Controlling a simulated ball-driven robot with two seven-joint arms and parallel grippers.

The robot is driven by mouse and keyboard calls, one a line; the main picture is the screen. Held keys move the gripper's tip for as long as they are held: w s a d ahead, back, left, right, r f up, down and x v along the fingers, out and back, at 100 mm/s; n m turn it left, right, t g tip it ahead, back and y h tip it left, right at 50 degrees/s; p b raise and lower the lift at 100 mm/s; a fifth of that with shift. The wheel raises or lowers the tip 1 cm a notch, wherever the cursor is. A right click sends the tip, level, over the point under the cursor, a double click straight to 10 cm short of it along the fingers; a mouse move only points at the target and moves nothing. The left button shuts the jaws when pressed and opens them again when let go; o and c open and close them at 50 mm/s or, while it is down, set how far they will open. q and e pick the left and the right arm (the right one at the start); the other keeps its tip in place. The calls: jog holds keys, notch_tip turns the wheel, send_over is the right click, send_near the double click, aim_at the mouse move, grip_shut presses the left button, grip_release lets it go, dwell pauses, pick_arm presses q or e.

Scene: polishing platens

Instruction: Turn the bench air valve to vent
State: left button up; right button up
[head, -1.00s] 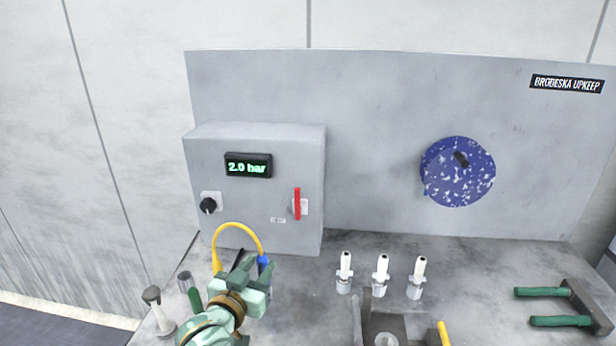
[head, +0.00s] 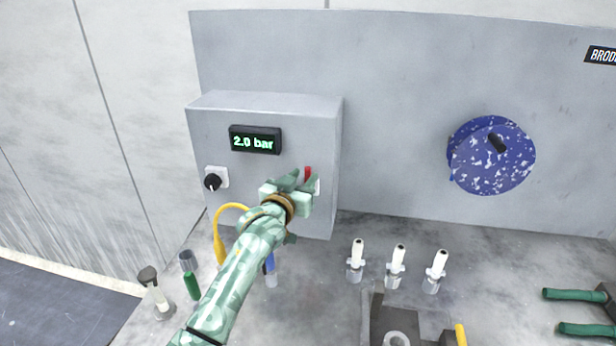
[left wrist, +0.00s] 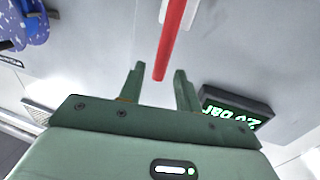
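The red valve lever (head: 308,173) is on the front of the grey control box (head: 215,120), mostly hidden behind my left gripper (head: 299,182) in the head view. One second ago it showed upright. In the left wrist view the red lever (left wrist: 170,38) reaches down to between the fingertips of my left gripper (left wrist: 159,73). The fingers are apart, with gaps visible on both sides of the lever; I cannot tell how deep it sits between them. The display (head: 254,141) reads 2.0 bar. My right gripper is not in view.
A black knob (head: 212,181) is at the box's lower left. A yellow hose (head: 219,232) loops below the box. Several white-topped bottles (head: 396,266) and a dark grey holder (head: 378,318) stand on the bench. A blue speckled disc (head: 490,160) hangs on the panel.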

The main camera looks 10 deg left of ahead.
aim_at(307, 174)
pick_arm(q)
jog(key=w, duration=0.3)
jog(key=shift+w+d+b, duration=0.1)
jog(key=shift+d+b, duration=0.2)
jog(key=shift+b, duration=0.05)
grip_shut()
